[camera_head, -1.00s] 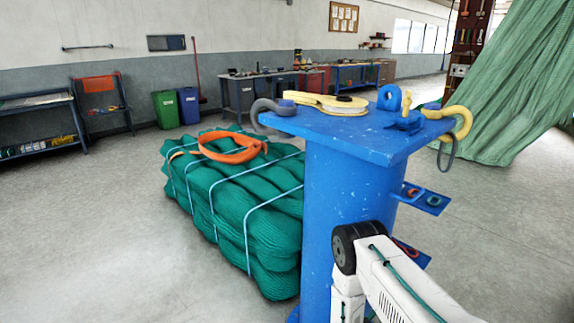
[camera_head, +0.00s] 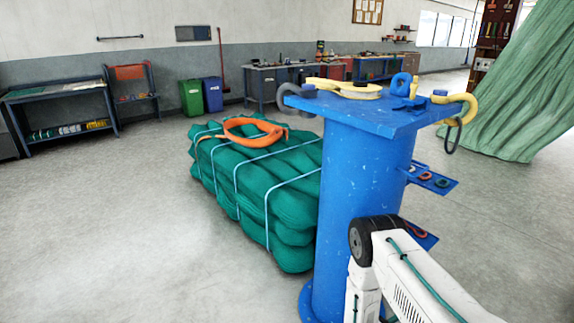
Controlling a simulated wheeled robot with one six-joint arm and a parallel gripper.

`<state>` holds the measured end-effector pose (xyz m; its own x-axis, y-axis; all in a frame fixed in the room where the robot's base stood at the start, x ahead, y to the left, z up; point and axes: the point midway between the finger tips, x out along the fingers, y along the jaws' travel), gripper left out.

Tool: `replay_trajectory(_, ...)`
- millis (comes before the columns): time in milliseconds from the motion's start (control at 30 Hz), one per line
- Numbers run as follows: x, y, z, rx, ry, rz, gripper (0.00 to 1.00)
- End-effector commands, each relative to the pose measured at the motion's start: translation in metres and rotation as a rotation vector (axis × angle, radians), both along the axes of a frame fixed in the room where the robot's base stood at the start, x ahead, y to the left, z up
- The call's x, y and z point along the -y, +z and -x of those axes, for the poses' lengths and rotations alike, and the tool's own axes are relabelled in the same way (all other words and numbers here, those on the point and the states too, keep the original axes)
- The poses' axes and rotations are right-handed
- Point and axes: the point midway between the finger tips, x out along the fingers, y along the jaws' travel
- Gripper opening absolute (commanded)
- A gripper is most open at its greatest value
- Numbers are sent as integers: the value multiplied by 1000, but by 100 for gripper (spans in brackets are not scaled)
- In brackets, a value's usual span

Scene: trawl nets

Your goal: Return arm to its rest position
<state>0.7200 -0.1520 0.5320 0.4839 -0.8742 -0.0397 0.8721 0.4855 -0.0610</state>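My white arm shows at the lower right of the head view, in front of the blue pedestal (camera_head: 362,190). It is bent at a black joint, with a teal cable along the upper link. My gripper is out of the frame, so its fingers and anything in them are hidden. The pedestal's flat blue top (camera_head: 385,116) carries a yellow strap (camera_head: 345,87), grey and yellow hooks or shackles at its edges, and a blue ring fitting (camera_head: 401,84).
A bundle of green net (camera_head: 262,190) bound with pale straps lies left of the pedestal, with an orange sling (camera_head: 250,128) on it. Small blue side shelves (camera_head: 440,185) stick out right of the pedestal. Open concrete floor lies at left and right. Workbenches (camera_head: 262,88) line the back wall.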

Motion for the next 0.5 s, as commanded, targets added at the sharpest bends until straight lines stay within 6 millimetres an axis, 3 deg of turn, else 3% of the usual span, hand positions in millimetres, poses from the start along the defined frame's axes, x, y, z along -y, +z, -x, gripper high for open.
replay_trajectory(133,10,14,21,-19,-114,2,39)
replay_trajectory(267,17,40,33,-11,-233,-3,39)
replay_trajectory(500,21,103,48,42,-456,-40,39)
